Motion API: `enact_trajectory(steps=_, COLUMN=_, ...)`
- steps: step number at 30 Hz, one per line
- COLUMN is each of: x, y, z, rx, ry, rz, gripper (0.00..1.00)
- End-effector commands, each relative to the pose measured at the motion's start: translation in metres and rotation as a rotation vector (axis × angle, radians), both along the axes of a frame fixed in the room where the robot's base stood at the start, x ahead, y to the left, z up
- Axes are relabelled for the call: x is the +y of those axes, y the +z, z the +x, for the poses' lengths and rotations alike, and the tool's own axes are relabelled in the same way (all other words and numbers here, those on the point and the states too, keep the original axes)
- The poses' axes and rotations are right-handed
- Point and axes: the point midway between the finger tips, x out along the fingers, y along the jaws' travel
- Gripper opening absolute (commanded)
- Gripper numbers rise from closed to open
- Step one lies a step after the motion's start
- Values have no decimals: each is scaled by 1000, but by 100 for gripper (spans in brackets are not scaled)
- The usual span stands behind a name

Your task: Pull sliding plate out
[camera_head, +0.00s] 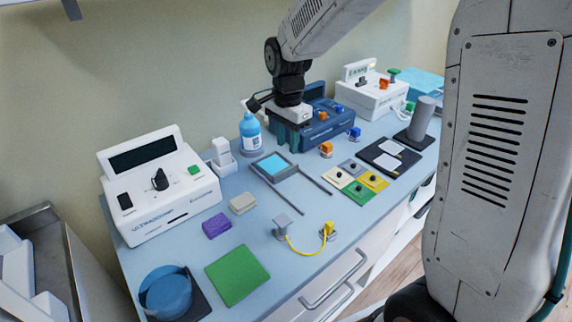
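The sliding plate (273,165) looks like a light blue square in a dark grey frame on the table. Two thin dark rails (290,198) run from it towards the table's front edge. The plate sits at the back end of these rails. My gripper (288,140) points down behind and slightly right of the plate, in front of a dark blue device (325,126). Its teal fingers appear apart with nothing visible between them. It appears clear of the plate; its exact height is hard to tell.
A blue bottle (250,136) stands left of my gripper. A white ultrasound unit (160,190) is at the left. Coloured pads (361,194) lie right of the rails. A yellow cable (304,250) loops near the front edge. The tabletop between the rails is clear.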

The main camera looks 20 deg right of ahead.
Motion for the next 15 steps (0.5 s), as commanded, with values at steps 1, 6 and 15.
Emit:
enact_trajectory(steps=1, x=1, y=-7, z=6, rx=4, ry=-23, rz=0, gripper=33)
enact_trajectory(steps=6, x=1, y=-22, z=13, rx=7, ry=-64, rz=0, gripper=33)
enact_trajectory(steps=15, x=0, y=-68, z=12, rx=9, ry=-64, rz=0, gripper=33)
